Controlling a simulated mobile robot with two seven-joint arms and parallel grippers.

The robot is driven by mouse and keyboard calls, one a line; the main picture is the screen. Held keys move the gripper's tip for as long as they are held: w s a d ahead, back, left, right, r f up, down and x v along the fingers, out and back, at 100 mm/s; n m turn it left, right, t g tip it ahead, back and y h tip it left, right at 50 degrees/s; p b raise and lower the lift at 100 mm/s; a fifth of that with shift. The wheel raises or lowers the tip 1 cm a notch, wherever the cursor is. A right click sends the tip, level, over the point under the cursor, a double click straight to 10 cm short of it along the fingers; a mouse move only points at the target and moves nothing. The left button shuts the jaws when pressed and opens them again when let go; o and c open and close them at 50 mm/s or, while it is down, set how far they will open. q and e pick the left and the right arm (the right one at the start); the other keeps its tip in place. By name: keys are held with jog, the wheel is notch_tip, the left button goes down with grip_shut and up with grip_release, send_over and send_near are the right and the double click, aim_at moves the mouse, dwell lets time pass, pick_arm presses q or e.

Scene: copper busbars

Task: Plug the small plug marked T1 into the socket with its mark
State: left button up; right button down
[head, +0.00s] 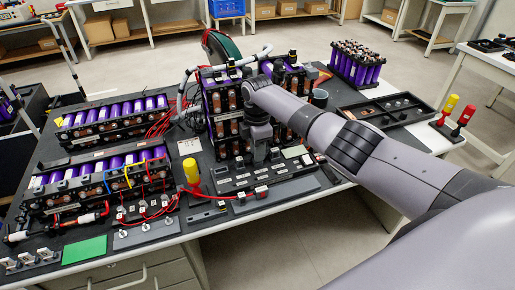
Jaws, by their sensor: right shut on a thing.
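My right gripper (259,155) points down over the back edge of a black socket panel (238,184) in the middle of the table. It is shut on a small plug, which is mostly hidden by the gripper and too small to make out. The panel carries several white labels, too small to read, so I cannot tell which socket is marked T1. I cannot tell whether the plug touches the panel. My left gripper is not in view.
Purple cell packs (115,115) fill the left of the table, and a tall pack stands just behind my gripper. A yellow-handled tool (191,172) and red cables lie left of the panel. A black parts tray (385,110) is at right. A green card (84,250) lies front left.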

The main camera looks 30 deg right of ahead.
jog(key=shift+f, duration=0.25)
jog(key=c, duration=0.9)
grip_release()
jog(key=shift+r, duration=0.1)
notch_tip(320, 180, up, 6)
jog(key=p, duration=0.5)
